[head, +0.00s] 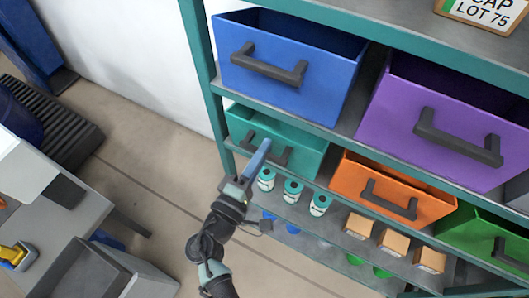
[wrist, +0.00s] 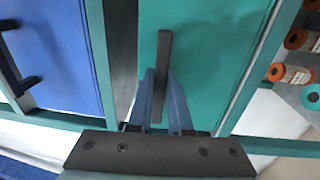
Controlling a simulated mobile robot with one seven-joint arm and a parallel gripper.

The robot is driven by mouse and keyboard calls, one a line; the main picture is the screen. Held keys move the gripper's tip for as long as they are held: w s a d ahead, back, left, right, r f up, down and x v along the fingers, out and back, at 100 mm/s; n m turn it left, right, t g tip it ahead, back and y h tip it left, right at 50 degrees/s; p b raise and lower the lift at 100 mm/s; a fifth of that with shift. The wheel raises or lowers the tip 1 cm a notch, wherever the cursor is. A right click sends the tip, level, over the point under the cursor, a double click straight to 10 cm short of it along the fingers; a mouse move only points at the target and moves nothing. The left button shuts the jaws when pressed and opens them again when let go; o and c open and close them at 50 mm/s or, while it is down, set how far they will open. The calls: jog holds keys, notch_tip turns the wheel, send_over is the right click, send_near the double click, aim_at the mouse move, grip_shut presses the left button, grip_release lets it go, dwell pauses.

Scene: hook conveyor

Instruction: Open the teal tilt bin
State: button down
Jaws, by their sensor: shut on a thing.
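The teal tilt bin (head: 304,156) sits in the shelf rack's middle row, below the blue bin. Its front also fills the middle of the wrist view (wrist: 212,50). Its dark bar handle (wrist: 164,50) stands out from the front. My gripper (head: 262,150) is at the handle. In the wrist view its two blue fingers (wrist: 163,88) lie on either side of the bar, shut on it. The bin's front looks close to upright, and I cannot tell whether it is tilted at all. My gripper hides part of the handle in the head view.
A blue bin (head: 300,88) and a purple bin (head: 440,120) are above. An orange bin (head: 385,185) and a green bin (head: 480,238) are to the right. Teal-labelled cans (head: 292,190) and small boxes (head: 393,242) stand on the shelf below. Floor (head: 150,175) is clear at left.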

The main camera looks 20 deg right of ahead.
jog(key=s+a+f+t+h+b, duration=0.3)
jog(key=f+b, duration=0.5)
jog(key=b, duration=1.5)
jog(key=shift+s+a+h, duration=0.6)
jog(key=shift+s+a, duration=0.05)
jog(key=shift+a, duration=0.65)
jog(key=shift+r, duration=0.1)
jog(key=c, duration=0.8)
grip_release()
jog(key=shift+c, duration=0.2)
